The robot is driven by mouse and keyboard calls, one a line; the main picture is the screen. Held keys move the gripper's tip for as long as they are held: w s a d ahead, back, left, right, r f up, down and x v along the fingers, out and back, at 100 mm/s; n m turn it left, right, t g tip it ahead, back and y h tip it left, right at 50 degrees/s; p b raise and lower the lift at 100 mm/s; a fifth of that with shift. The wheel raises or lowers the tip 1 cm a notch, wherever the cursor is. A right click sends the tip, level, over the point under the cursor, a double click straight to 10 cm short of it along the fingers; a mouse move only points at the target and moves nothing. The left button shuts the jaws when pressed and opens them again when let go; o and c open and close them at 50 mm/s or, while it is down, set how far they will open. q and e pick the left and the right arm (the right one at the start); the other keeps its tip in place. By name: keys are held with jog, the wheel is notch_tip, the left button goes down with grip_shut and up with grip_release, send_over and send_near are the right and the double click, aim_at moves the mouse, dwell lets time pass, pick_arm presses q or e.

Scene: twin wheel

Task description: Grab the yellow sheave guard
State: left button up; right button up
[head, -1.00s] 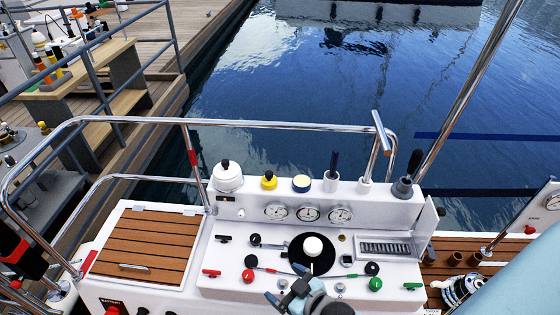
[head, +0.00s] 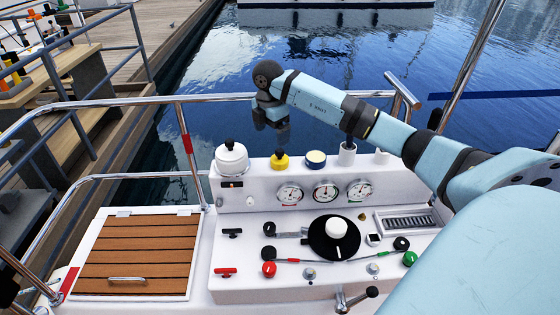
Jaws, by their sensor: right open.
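The yellow sheave guard (head: 280,162) is a small yellow piece with a black knob on top. It sits upright on the white ledge at the back of the console, between a white pot and a cream-topped round piece. My right arm reaches in from the right, over the ledge. My right gripper (head: 270,122) points down with its jaws open and empty, a little above and to the left of the guard in the picture. It appears apart from the guard. My left gripper is not in view.
The white pot (head: 231,157) with a black knob stands close left of the guard, and the cream-topped round piece (head: 316,159) close right. A chrome rail (head: 130,103) runs behind the ledge. Gauges (head: 324,191) and a black dial (head: 334,238) are in front. Water lies beyond.

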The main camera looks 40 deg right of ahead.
aim_at(280, 158)
jog(key=shift+m+h, duration=0.4)
jog(key=shift+h, duration=0.1)
jog(key=d+f, duration=0.1)
jog(key=f, duration=0.1)
jog(key=d+f, duration=0.1)
jog(key=f, duration=0.2)
jog(key=d+f, duration=0.1)
jog(key=f, duration=0.1)
jog(key=shift+f, duration=0.15)
jog(key=f, duration=0.3)
jog(key=d+f, duration=0.1)
jog(key=f, duration=0.1)
jog(key=shift+w+p, duration=0.35)
jog(key=shift+p, duration=0.05)
jog(key=c, duration=1)
